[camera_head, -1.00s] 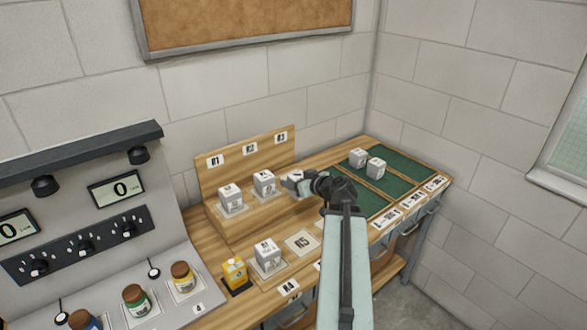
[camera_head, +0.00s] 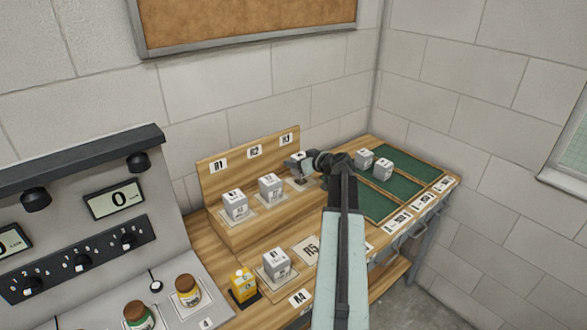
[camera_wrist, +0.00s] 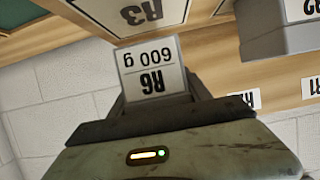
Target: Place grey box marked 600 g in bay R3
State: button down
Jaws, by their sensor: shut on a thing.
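My gripper (camera_head: 307,170) is shut on a grey box (camera_head: 298,160), held at the right end of the wooden stepped rack. In the wrist view the box (camera_wrist: 152,72) shows a white label reading 600 g and R6, upside down. The backboard label R3 (camera_head: 287,139) stands just behind and left of the box. In the wrist view a pad marked R3 (camera_wrist: 138,14) lies on wood just beyond the box. I cannot tell whether the box touches it.
Grey boxes stand in bay R1 (camera_head: 235,206), bay R2 (camera_head: 271,188) and a front bay (camera_head: 276,265). The pad marked R5 (camera_head: 309,249) is bare. A yellow box (camera_head: 243,286) stands at the front left. Two grey boxes (camera_head: 383,169) sit on the green tray at the right.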

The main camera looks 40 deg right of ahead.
notch_tip(320, 180, down, 4)
jog(key=b, duration=0.4)
jog(key=shift+w+a+r, duration=0.1)
jog(key=shift+r, duration=0.15)
jog(key=shift+f, duration=0.15)
jog(key=shift+c, duration=2.4)
grip_release()
jog(key=shift+s+r+p, duration=0.3)
jog(key=shift+r+p, duration=0.05)
jog(key=shift+p, duration=0.1)
jog(key=p+v, duration=0.4)
jog(key=v, duration=0.6)
jog(key=shift+s+a+r, duration=0.1)
jog(key=shift+s+r, duration=0.05)
jog(key=shift+s, duration=0.55)
